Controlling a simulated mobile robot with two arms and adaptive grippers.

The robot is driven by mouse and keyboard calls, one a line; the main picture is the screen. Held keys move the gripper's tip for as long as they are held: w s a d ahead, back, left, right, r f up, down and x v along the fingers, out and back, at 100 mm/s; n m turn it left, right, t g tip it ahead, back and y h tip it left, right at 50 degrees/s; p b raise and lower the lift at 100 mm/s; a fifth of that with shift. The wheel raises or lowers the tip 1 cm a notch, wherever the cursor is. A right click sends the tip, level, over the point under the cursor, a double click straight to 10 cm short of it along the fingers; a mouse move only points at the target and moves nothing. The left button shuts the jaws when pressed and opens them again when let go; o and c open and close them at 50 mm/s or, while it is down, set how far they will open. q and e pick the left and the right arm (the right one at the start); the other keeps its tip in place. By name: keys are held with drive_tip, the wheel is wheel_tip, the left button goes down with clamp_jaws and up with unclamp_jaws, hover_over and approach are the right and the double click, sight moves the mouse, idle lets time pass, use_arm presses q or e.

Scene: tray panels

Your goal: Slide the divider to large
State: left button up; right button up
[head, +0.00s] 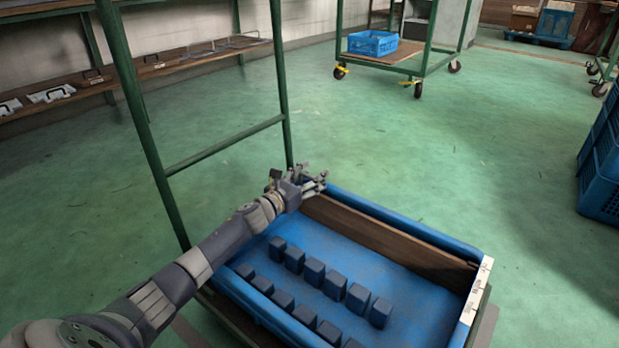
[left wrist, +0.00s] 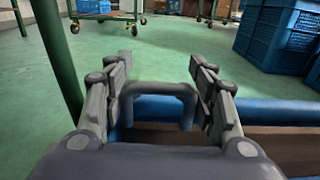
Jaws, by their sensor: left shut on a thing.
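The divider (head: 385,238) is a long brown panel standing in the blue tray (head: 425,235), close to its far long wall. A dark U-shaped handle (left wrist: 160,92) shows in the left wrist view, and the brown panel (left wrist: 275,142) lies below and right of it. My left gripper (head: 316,177) is at the far left corner of the tray, by the divider's left end. My right gripper is not in view.
Several dark blue blocks (head: 313,271) stand in rows in the tray. A white marked strip (head: 475,291) is on its right end. A green frame post (head: 283,90) rises beside my left arm. Blue crates (head: 603,165) stand at the right.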

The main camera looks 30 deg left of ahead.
use_arm(q)
drive_tip(key=o, duration=1.4)
drive_tip(key=shift+s+a, duration=0.15)
drive_tip(key=shift+s, duration=1.85)
drive_tip(key=shift+s+a, duration=0.15)
drive_tip(key=shift+s, duration=1.85)
drive_tip(key=shift+s+a, duration=0.15)
drive_tip(key=shift+s, duration=1.85)
